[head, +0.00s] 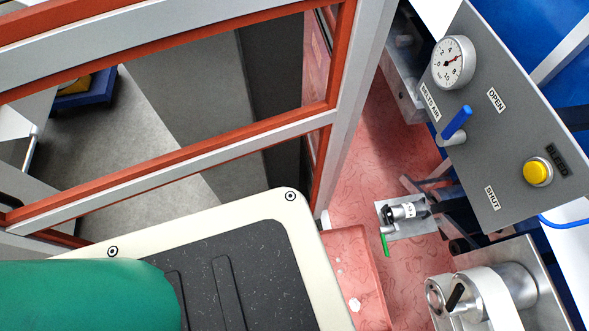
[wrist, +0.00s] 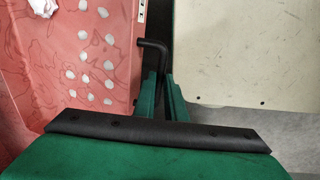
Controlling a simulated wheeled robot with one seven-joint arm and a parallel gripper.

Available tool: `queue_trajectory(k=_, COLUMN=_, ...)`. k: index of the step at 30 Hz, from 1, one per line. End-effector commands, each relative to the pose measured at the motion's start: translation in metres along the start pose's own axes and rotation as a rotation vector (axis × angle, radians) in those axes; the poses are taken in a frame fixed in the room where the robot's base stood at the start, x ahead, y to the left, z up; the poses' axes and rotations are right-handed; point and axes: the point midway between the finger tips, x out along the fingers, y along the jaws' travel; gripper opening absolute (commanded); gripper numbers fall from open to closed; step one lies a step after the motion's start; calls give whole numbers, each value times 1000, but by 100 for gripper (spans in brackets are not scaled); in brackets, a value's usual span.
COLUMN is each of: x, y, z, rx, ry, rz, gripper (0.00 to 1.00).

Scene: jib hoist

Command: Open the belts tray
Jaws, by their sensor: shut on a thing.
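In the wrist view, my green gripper (wrist: 163,92) has its two fingers close together on a black bent handle (wrist: 152,44). The handle's short end points left above the fingertips; its lower part runs down between them. Left of it is a pink surface with white spots (wrist: 85,70), with a small white label (wrist: 141,12) on its right edge. I cannot tell whether this is the belts tray. In the head view, a grey panel (head: 485,140) carries a "BELTS AIR" label (head: 430,101), a blue-handled lever (head: 456,121) and a round gauge (head: 453,62). My gripper is outside the head view.
The grey panel also has OPEN (head: 496,100) and SHUT (head: 492,198) labels and a yellow button (head: 537,172). A small valve with a green lever (head: 384,244) sits below it. A red and grey frame (head: 170,155) crosses the left. A cream panel (wrist: 245,60) lies close right of the fingers.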

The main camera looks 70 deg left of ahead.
Motion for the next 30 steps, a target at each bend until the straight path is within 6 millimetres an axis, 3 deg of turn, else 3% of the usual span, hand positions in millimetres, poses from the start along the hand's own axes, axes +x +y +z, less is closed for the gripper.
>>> queue_trajectory(k=1, x=1, y=-4, z=4, rx=1, ry=-7, rz=-8, gripper=15)
queue_trajectory(k=3, x=1, y=-4, z=4, rx=0, ry=-6, rz=-7, gripper=29)
queue_trajectory(k=16, x=-7, y=-3, z=0, rx=-6, ry=-1, rz=-4, gripper=29)
queue_trajectory(k=30, x=-82, y=-4, z=2, rx=-3, ry=-2, rz=-5, gripper=29)
